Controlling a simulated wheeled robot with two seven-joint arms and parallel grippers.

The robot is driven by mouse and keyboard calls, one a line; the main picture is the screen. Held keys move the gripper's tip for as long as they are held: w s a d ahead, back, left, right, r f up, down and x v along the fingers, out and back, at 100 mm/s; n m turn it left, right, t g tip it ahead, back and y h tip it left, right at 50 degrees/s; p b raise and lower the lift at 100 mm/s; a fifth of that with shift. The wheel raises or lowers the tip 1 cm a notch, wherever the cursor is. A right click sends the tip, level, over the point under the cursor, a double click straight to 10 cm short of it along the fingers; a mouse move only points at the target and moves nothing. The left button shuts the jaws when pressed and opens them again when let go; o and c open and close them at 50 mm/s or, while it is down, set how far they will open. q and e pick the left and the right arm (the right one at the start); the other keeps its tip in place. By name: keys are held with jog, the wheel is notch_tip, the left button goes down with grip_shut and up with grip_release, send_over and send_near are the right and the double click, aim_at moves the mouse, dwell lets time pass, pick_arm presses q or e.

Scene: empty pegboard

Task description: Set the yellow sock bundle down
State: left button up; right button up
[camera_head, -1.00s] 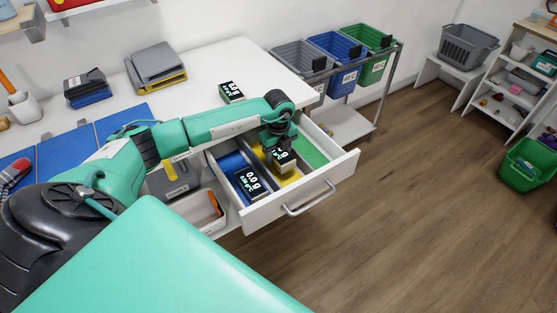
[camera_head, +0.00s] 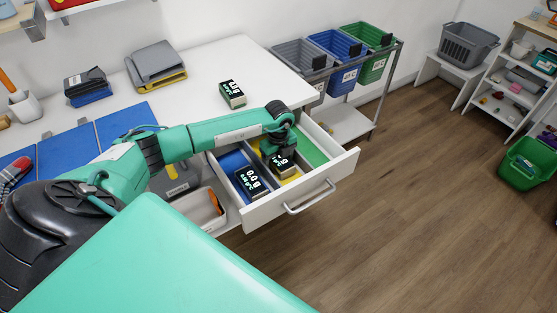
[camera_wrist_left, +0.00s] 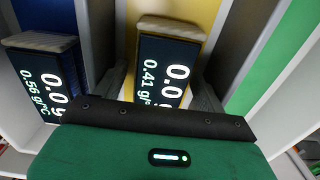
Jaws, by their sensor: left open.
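No sock bundle is recognisable. A small box with a black display top (camera_head: 283,165) and a pale yellow-tan edge is in the yellow-floored middle compartment (camera_head: 291,180) of the open drawer. It also shows in the left wrist view (camera_wrist_left: 163,68), reading "0.0" and "0.41". My left gripper (camera_head: 281,150) points down over this box. In the left wrist view its jaws (camera_wrist_left: 165,92) are open, one finger on each side of the box. Whether the fingers touch it is unclear, and its near end is hidden by the gripper. My right gripper is not in view.
A similar display box (camera_head: 251,182) is in the blue left compartment. The green right compartment (camera_head: 310,148) looks empty. Another display box (camera_head: 232,93) stands on the white tabletop. The drawer's front wall and handle (camera_head: 310,198) stick out over open floor. Colored bins (camera_head: 362,68) stand behind.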

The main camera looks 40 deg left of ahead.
aim_at(279, 157)
pick_arm(q)
jog(key=shift+r, duration=0.4)
notch_tip(279, 157, up, 5)
jog(key=shift+b, duration=0.55)
notch_tip(279, 157, up, 6)
jog(key=b, duration=0.1)
jog(key=shift+r, duration=0.25)
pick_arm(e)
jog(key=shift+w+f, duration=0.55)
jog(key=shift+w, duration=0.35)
